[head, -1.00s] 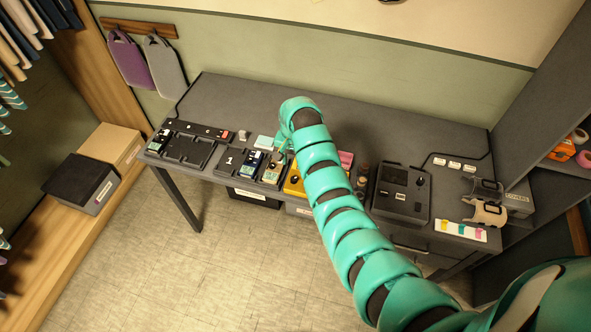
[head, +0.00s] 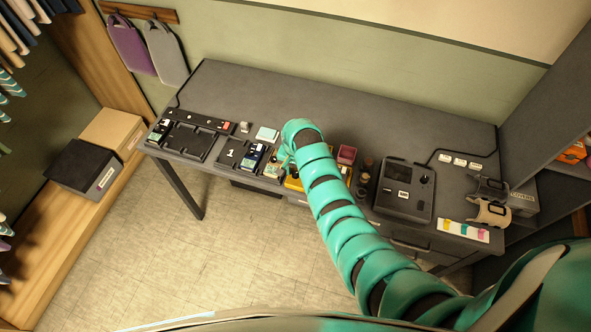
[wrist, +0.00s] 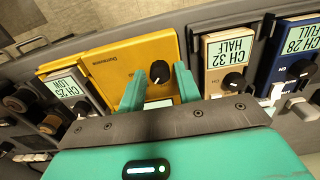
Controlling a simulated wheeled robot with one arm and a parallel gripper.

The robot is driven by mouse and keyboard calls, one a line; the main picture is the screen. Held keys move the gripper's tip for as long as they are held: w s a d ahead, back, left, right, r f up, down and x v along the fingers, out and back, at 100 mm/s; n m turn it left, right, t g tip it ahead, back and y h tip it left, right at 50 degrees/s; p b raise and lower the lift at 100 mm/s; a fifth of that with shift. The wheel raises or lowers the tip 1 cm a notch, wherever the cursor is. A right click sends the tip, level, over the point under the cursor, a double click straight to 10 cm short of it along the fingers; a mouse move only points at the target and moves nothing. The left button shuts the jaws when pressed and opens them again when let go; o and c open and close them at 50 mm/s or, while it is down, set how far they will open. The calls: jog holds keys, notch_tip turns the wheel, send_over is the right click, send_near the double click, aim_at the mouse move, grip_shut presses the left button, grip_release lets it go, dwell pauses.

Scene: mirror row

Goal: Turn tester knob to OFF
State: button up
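The yellow tester (wrist: 105,68) lies on the desk and fills the middle of the wrist view. Its black knob (wrist: 158,71) sits near its edge, with a small light mark that is too small to read as a setting. My gripper (wrist: 158,76) is open, with one teal finger on each side of the knob and nothing held. I cannot tell whether the fingers touch the knob. In the head view the tester (head: 291,184) is partly hidden behind my arm, and the fingertips are hard to make out.
Beside the tester, a tan CH 32 HALF device (wrist: 229,62) and a blue CH 28 FULL device (wrist: 290,58) stand close. A grey CH 25 LOW device (wrist: 68,87) is on the other side. A dark console (head: 404,190) stands further right. The desk's back is clear.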

grip_shut()
jog(key=shift+f, duration=0.1)
jog(key=shift+f+n+b, duration=0.15)
jog(key=shift+n+b, duration=0.35)
jog(key=shift+b, duration=0.45)
jog(key=n+b, duration=0.3)
jog(key=b, duration=0.1)
jog(key=shift+f, duration=0.1)
jog(key=shift+n+b, duration=1.2)
jog(key=shift+b, duration=0.05)
jog(key=shift+r+n, duration=0.3)
jog(key=shift+n, duration=1)
